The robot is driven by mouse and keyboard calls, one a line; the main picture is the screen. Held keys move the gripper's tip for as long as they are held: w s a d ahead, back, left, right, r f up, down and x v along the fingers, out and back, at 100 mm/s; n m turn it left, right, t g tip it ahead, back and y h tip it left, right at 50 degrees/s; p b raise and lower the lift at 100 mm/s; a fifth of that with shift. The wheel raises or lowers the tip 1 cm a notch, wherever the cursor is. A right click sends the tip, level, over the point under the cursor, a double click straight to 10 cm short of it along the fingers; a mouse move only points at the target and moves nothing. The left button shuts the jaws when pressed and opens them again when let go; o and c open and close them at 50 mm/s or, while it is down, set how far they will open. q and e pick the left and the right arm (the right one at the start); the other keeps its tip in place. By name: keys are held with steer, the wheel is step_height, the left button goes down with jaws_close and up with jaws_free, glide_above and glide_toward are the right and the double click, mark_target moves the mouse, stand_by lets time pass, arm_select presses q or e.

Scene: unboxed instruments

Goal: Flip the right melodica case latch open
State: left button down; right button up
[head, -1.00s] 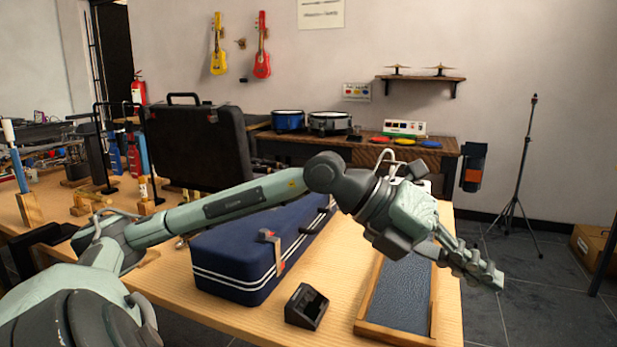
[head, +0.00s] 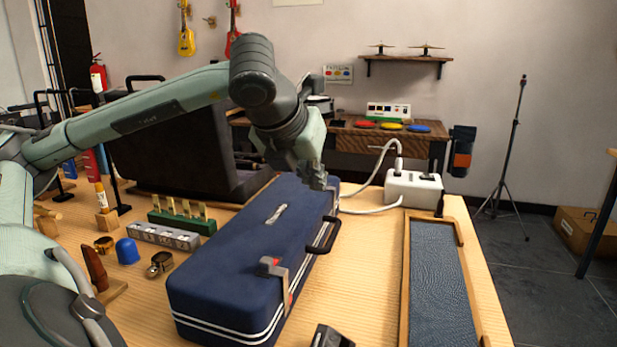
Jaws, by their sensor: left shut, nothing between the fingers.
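The blue melodica case (head: 235,255) with white stripes lies closed on the wooden table, its black handle (head: 325,236) on its right-hand side. The near latch (head: 273,270) is a grey metal strap over the lid edge, with red showing on it. The far latch (head: 334,190), beyond the handle, is partly hidden by my left gripper. My left gripper (head: 318,182) is shut and empty, pointing down at the far end of the case, close to that latch. I cannot tell whether it touches it. My right gripper is out of view.
A white power strip (head: 413,188) with cables stands beyond the case. A wood-framed tray with a dark blue mat (head: 438,270) lies to the right. A black stand (head: 330,337) sits in front. Small instruments and a large black case (head: 180,150) crowd the left.

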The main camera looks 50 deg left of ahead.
mark_target(318, 195)
arm_select(q)
steer(key=a, duration=0.1)
steer(key=a+r+y, duration=0.1)
steer(key=shift+s+a, duration=0.15)
steer(key=shift+a, duration=0.15)
steer(key=shift+a+r+n, duration=0.15)
steer(key=shift+n, duration=0.15)
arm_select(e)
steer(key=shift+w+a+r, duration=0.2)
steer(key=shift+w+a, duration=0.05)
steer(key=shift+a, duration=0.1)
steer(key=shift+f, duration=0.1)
